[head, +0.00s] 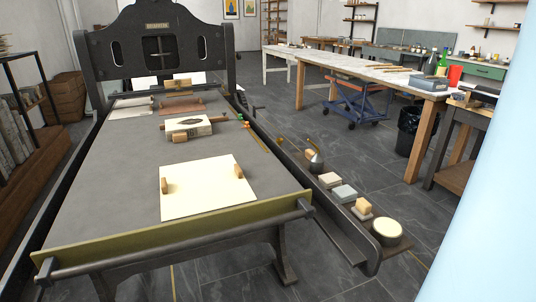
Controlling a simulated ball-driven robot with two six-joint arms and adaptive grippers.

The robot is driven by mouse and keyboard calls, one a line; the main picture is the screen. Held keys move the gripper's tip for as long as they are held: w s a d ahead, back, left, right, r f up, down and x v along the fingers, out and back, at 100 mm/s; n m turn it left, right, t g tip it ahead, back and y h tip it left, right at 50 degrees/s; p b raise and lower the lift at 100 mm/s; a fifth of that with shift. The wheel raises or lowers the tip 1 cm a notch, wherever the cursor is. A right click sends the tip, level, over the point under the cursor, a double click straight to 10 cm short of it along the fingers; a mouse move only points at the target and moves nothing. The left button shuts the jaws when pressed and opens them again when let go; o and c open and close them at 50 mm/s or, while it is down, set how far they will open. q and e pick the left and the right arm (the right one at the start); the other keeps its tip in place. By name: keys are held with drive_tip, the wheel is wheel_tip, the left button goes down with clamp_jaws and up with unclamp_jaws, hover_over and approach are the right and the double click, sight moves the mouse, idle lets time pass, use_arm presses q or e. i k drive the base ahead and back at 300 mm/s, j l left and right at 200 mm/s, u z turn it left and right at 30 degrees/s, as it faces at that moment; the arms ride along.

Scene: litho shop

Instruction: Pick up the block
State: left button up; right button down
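Several block-like things are in the head view, and I cannot tell which one is the block. A pale, thick block with a dark diamond mark (189,124) lies mid-bed on the press, with a brown roller beside it. Two small brown wooden blocks rest on a cream sheet (205,200) near the front of the bed, one at its left edge (165,186) and one at its upper right (238,171). A tan block (363,206) and a pale blue-grey block (344,193) sit on the side ledge. Neither gripper is in view.
The large press (90,195) has a raised front bar and dark side rails. A round cream-topped tin (387,231) stands at the ledge's near end. A long workbench (365,75) and a black bin (409,130) stand back right. The floor between is mostly clear.

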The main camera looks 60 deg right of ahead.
sight(309, 152)
drive_tip(key=z, duration=2.15)
